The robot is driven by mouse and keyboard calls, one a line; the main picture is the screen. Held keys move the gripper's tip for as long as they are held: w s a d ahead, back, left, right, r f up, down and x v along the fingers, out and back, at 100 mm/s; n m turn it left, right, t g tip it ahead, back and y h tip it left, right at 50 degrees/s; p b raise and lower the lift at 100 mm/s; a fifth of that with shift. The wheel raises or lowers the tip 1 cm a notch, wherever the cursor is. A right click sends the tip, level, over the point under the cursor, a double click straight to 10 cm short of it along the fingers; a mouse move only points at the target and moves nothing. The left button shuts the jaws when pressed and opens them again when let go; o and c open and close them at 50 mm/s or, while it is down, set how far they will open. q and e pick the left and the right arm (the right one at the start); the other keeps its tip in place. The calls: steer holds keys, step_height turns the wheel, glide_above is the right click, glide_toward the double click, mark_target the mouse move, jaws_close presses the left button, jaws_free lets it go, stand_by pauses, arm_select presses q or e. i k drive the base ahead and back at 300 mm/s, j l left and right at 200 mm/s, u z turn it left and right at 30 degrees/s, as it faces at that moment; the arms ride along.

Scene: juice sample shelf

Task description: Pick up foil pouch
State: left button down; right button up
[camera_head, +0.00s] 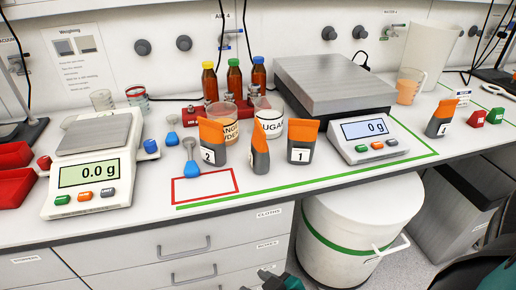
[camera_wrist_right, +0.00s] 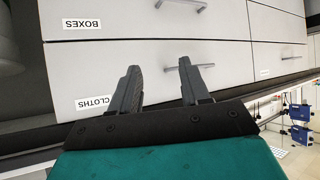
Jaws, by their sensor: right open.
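Several orange-and-grey foil pouches stand upright on the bench in the head view. The pouch labelled 2 (camera_head: 212,142) is left of centre, behind the red outlined rectangle (camera_head: 204,186). An unlabelled-looking pouch (camera_head: 260,151) is turned sideways beside it. The pouch labelled 1 (camera_head: 301,143) stands to its right. Another pouch (camera_head: 440,118) stands farther right, past the scale. My right gripper (camera_wrist_right: 158,66) is open and empty in the right wrist view, in front of the drawers. It is apart from all pouches. My left gripper is not in view.
A small scale (camera_head: 97,165) stands at left, and a large scale (camera_head: 340,90) stands behind the pouches. Beakers and brown bottles (camera_head: 234,80) are behind too. Drawers (camera_head: 180,250) and a white bin (camera_head: 355,225) are below the bench edge.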

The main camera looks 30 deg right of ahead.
mark_target(259, 157)
steer(key=k+l+u, duration=0.1)
steer(key=l+u, duration=0.15)
steer(key=l, duration=0.2)
steer(key=k+l+u, duration=0.1)
steer(key=l+u, duration=0.15)
steer(key=l, duration=0.2)
steer(key=k+l+u, duration=0.25)
steer(key=l, duration=0.15)
steer(key=k+l+u, duration=0.25)
steer(key=l, duration=0.15)
steer(key=i+l, duration=0.05)
steer(key=i, duration=0.05)
